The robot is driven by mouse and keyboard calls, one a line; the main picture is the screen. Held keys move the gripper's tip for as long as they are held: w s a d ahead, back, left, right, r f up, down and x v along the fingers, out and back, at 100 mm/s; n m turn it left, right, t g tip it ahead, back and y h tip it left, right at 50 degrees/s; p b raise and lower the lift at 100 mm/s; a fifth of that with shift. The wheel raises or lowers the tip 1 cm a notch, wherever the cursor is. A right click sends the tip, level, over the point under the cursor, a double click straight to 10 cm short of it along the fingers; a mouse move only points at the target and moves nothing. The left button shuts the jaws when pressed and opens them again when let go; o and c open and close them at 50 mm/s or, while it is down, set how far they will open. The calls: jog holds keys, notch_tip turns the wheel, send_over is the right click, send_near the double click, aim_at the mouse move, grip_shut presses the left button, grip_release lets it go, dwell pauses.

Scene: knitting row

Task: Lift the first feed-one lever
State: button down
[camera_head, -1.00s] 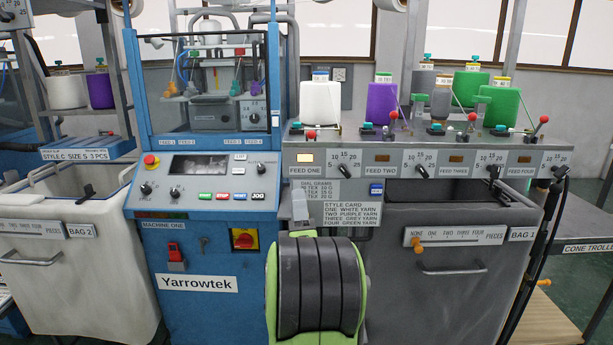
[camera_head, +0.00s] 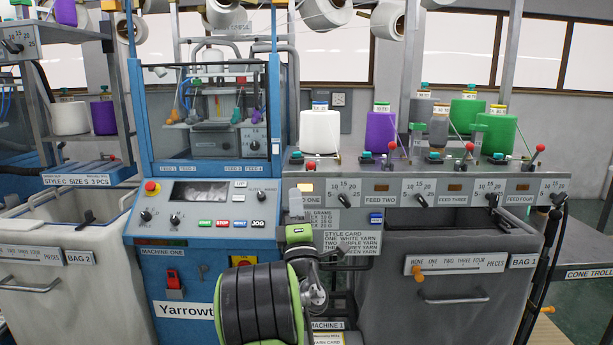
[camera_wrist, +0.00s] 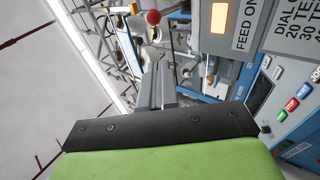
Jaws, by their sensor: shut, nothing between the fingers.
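The feed-one lever has a red ball knob (camera_head: 311,165) and sits low on the panel edge in front of the white yarn cone (camera_head: 320,132). The other feeds' red knobs stand higher. My gripper (camera_head: 295,192) is just below the knob, in front of the FEED ONE label (camera_head: 308,201), and hides part of it. In the wrist view, my gripper's grey fingers (camera_wrist: 158,82) are together and empty. They point toward the red knob (camera_wrist: 153,17), which is beyond the tips and apart from them. The lit feed-one lamp (camera_wrist: 218,18) is to its right.
The feed-two lever knob (camera_head: 392,145) and purple cone (camera_head: 380,130) stand to the right. The blue machine panel (camera_head: 215,205) is at left. The grey bin (camera_head: 450,260) is below the feed panel (camera_head: 410,187). Yarn cones line the shelf behind the levers.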

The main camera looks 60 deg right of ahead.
aim_at(311, 166)
jog(key=d+r+p, duration=0.1)
jog(key=d+p, duration=0.1)
jog(key=d+r+p, duration=0.2)
jog(key=p, duration=0.1)
jog(key=shift+d+r, duration=0.15)
jog(key=shift+d, duration=0.25)
jog(key=shift+p, duration=0.35)
